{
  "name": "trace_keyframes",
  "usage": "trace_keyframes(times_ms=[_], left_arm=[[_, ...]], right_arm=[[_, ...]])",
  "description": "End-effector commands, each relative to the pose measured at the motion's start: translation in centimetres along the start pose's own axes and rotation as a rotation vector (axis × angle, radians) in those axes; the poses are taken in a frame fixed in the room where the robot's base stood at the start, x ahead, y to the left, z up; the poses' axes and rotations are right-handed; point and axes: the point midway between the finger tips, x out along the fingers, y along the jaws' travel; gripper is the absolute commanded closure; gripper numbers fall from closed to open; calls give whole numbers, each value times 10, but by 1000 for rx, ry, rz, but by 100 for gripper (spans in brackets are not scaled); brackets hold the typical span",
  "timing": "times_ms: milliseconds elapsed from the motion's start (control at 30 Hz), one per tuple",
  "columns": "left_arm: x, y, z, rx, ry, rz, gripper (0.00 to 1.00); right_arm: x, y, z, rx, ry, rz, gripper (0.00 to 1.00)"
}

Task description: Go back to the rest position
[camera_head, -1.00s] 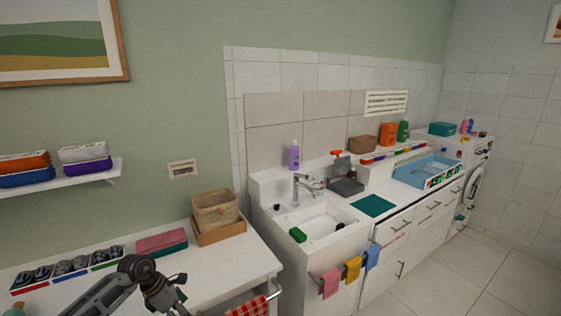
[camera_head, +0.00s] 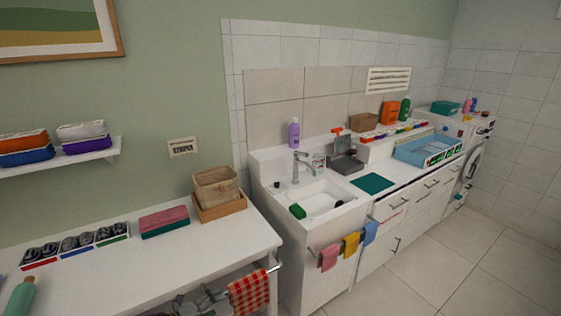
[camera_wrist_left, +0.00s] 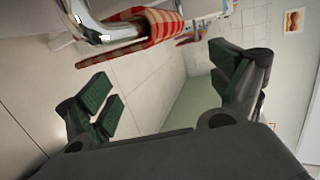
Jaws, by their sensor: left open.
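My left gripper (camera_wrist_left: 165,88) shows in the left wrist view, with its dark green finger pads wide apart. Nothing is between them. The red checked towel (camera_wrist_left: 158,35) hangs beyond the fingers there, apart from them. In the head view the same towel (camera_head: 249,291) hangs at the front of the white table (camera_head: 165,262). I cannot make out my left gripper clearly in the head view. My right gripper is in neither view.
A woven basket (camera_head: 216,188), folded cloths (camera_head: 163,222) and a tray of dark rolled items (camera_head: 75,243) stand on the table. To the right is a sink (camera_head: 318,201) with small towels on its rail. The tiled floor (camera_head: 450,265) is clear.

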Motion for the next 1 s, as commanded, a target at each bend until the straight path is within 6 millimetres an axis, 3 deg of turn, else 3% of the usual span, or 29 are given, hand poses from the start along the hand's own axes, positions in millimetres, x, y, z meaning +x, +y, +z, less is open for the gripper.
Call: trace_keyframes(times_ms=[233, 467, 767, 1000], left_arm=[[-11, 94, -8, -425, -248, 23, 7], [-36, 186, -36, -777, -466, 84, 7], [-77, 292, -101, -1148, -707, 194, 7], [-114, 361, -172, -1402, -882, 299, 7]], right_arm=[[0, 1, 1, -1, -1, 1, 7], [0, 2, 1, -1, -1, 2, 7], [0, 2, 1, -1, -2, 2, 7], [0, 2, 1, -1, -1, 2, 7]])
